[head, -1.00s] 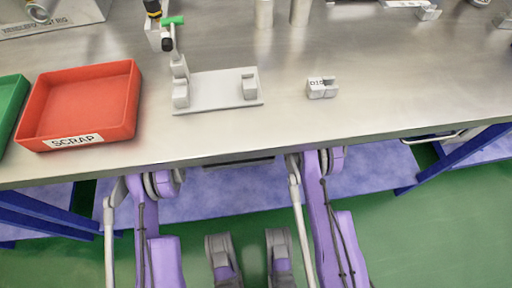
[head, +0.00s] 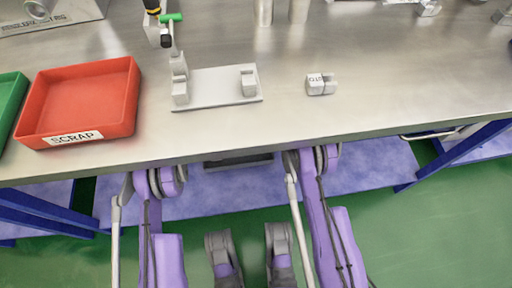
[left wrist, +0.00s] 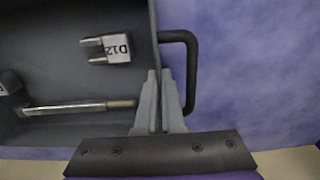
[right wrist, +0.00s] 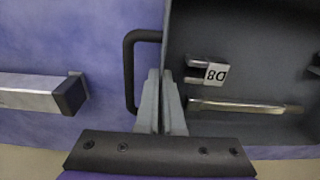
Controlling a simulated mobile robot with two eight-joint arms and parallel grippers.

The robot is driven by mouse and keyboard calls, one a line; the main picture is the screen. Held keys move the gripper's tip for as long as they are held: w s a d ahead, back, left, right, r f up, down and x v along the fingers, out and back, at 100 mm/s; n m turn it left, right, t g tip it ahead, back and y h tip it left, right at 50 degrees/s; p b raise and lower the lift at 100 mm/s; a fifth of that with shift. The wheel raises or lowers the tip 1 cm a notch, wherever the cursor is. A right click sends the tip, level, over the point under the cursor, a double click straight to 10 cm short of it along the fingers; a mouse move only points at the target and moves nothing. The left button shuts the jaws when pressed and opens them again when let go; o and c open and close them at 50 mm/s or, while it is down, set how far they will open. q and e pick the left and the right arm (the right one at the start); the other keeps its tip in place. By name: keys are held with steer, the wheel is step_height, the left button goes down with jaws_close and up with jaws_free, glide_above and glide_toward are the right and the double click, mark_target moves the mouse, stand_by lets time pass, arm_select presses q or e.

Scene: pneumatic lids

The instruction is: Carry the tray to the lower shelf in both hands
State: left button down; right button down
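The tray is dark grey with a black loop handle on each side. In the head view only a dark strip of the tray (head: 238,160) shows under the bench front, over the purple lower shelf (head: 230,190). In the left wrist view my left gripper (left wrist: 160,75) has its fingers close together at the tray's side rim, beside the handle (left wrist: 190,75). In the right wrist view my right gripper (right wrist: 160,75) stands the same way at the opposite rim, beside the other handle (right wrist: 129,75). Both look shut on the tray. Whether its underside touches the shelf is hidden.
Inside the tray lie a D12 block (left wrist: 117,48), a D8 block (right wrist: 216,73) and a metal bar (right wrist: 240,106). A silver bar with a dark end (right wrist: 40,92) is beside the tray. The bench top (head: 300,130) overhangs; blue legs (head: 465,150) flank the shelf.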

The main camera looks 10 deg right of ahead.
arm_select(q)
steer(key=shift+f, duration=0.5)
arm_select(e)
steer(key=shift+f, duration=0.5)
arm_select(q)
steer(key=c, duration=1)
jaws_free()
steer(key=shift+c, duration=0.2)
arm_select(e)
steer(key=c, duration=1)
jaws_free()
steer(key=shift+c, duration=0.2)
arm_select(q)
steer(key=shift+r, duration=0.15)
arm_select(e)
steer(key=shift+r, duration=0.1)
